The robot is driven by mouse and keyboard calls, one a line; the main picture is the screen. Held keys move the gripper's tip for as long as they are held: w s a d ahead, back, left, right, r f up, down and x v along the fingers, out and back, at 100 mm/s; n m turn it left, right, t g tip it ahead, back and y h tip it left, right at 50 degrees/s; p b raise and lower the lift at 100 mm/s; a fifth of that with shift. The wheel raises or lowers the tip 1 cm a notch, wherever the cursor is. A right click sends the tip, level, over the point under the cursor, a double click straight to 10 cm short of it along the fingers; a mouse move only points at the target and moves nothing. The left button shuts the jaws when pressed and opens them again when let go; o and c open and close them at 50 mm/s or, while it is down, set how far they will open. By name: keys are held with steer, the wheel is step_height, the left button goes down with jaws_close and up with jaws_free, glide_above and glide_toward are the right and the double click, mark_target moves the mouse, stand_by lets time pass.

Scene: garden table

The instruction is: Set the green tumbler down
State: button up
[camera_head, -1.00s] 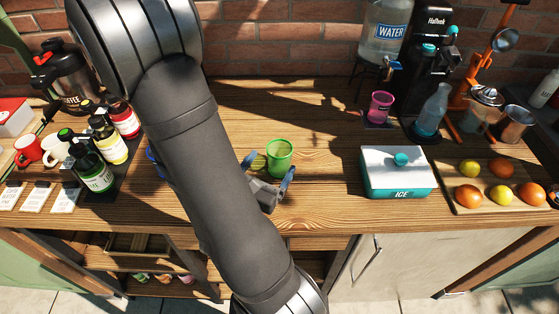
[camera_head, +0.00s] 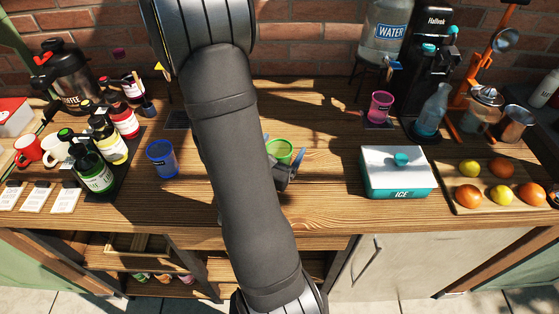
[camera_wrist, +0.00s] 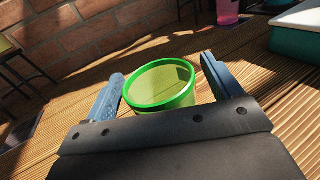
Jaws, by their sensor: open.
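The green tumbler (camera_head: 279,151) stands upright on the wooden table, partly hidden by my arm and gripper in the head view. In the wrist view the green tumbler (camera_wrist: 162,86) sits between my gripper's two blue fingers, with a gap on each side. My gripper (camera_wrist: 165,88) is open around it, and it also shows in the head view (camera_head: 283,160). The tumbler's base is hidden behind the gripper body in the wrist view.
A blue tumbler (camera_head: 162,159) stands to the left, and a white-and-teal ice box (camera_head: 396,174) to the right. A pink tumbler (camera_head: 380,106) stands behind, under the water dispenser (camera_head: 386,31). Bottles (camera_head: 92,170) crowd the left side. Bare wood lies between the tumbler and ice box.

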steer(key=shift+w+d, duration=0.2)
steer(key=shift+w, duration=0.2)
steer(key=shift+c, duration=0.2)
steer(key=c, duration=1.1)
steer(key=shift+r, duration=0.15)
step_height(320, 180, up, 10)
steer(key=shift+a+f, duration=0.1)
steer(key=shift+f, duration=0.05)
